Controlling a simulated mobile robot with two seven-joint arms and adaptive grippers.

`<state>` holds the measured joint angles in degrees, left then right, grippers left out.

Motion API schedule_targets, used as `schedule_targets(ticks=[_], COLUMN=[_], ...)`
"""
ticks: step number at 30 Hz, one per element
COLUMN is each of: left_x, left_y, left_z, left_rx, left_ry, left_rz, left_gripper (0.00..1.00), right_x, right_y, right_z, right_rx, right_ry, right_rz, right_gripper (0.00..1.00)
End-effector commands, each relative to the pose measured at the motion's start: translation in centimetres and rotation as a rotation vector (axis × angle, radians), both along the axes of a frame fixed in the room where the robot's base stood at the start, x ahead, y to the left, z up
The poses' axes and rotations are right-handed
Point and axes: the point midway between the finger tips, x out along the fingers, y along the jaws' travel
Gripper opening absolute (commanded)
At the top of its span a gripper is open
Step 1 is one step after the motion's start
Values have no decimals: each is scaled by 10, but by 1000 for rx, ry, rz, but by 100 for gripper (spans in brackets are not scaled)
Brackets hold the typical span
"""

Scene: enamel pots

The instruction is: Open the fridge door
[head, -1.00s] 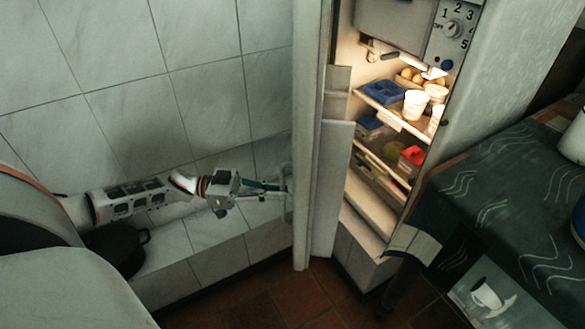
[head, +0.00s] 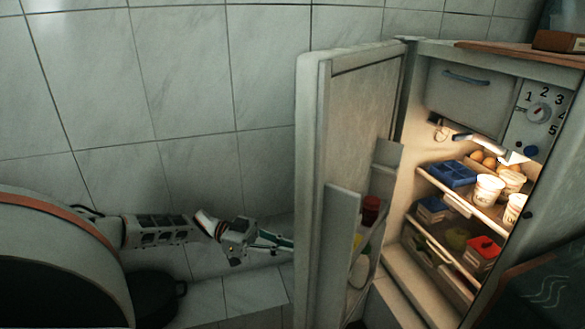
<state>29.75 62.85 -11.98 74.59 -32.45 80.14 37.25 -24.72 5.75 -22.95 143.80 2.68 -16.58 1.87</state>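The fridge door (head: 312,190) stands wide open, swung out to the left of the lit fridge (head: 470,190). Its inner side with shelves and a red-lidded jar (head: 370,211) faces right. My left gripper (head: 283,244) reaches in from the left to the outer side of the door, its fingers at the door's left edge. The door handle is not clearly visible here, and I cannot tell whether the fingers are closed on it. My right gripper is not in view.
Inside the fridge are a blue tray (head: 451,173), white cups (head: 487,190), eggs and a red-lidded box (head: 482,253). A tiled wall (head: 180,80) stands behind my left arm. A dark pot (head: 155,296) sits below the arm. A dark patterned table surface (head: 550,285) is at lower right.

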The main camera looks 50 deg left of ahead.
Motion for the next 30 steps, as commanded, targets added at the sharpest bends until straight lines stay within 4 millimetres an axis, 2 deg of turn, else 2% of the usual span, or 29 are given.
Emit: schedule_targets(ticks=[1, 9, 10, 12, 30], left_x=[10, 10, 10, 10, 6], left_y=[9, 9, 9, 9, 5], left_z=[8, 9, 9, 9, 5], left_rx=[12, 11, 11, 11, 8], left_ry=[-20, -20, -20, -21, -13], left_rz=[28, 28, 28, 28, 18], left_gripper=[0, 0, 14, 26, 26], right_x=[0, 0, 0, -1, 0], right_y=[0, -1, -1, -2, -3], right_z=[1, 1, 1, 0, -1], right_rx=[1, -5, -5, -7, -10], right_ry=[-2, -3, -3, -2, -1], right_rz=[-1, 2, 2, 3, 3], right_gripper=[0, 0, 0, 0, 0])
